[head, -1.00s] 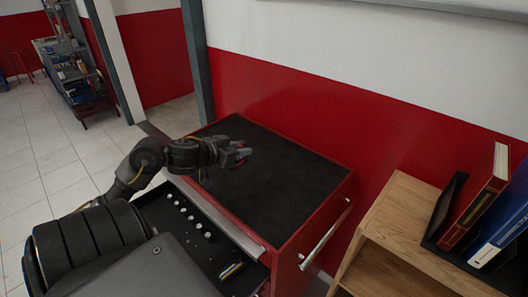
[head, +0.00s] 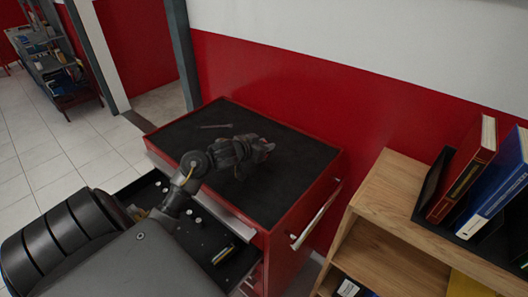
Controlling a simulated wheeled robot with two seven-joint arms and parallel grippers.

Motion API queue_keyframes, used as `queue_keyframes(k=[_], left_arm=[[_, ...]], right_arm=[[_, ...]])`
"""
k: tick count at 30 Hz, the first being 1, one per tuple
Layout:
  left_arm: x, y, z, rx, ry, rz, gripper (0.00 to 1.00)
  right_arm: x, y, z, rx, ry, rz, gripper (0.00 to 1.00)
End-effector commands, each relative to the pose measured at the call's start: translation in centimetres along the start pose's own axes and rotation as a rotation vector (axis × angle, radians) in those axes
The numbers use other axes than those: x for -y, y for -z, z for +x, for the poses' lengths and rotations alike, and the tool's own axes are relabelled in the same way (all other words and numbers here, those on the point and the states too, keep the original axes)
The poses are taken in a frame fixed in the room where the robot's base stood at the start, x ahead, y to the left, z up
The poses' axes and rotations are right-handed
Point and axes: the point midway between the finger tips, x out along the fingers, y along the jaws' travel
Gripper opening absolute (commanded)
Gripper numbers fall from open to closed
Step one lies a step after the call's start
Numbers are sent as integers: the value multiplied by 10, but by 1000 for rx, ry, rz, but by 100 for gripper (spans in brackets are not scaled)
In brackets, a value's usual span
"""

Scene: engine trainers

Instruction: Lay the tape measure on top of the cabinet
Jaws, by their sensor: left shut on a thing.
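The cabinet (head: 295,196) is a red tool cabinet with a black mat on top. My left gripper (head: 258,154) is over the right middle part of that top, low and close to the mat. It is shut on a small dark and red thing, which I take to be the tape measure (head: 269,147). Only a bit of it shows at the fingertips, and the fingers hide the rest. I cannot tell whether it touches the mat. My right gripper is not in view.
A wrench (head: 216,126) lies on the cabinet top, toward the back left. A wooden shelf (head: 390,196) with binders (head: 465,170) stands to the right. The mat's far right is clear.

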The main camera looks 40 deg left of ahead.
Motion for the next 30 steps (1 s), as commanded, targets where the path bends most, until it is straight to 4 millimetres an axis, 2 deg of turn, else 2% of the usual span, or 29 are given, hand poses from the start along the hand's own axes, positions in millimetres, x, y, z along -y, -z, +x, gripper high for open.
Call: queue_keyframes(k=[1,5,17,18,22,30], left_arm=[[0,-10,2,6,1,-6,0],[1,-21,7,3,2,-2,0],[1,-26,9,2,2,0,0],[1,-26,9,3,2,0,33],[1,-26,9,3,2,0,50],[1,-26,9,3,2,0,51]], right_arm=[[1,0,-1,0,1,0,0],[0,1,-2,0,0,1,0],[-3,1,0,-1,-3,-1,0],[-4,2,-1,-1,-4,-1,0],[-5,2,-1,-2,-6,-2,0],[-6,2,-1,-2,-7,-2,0]])
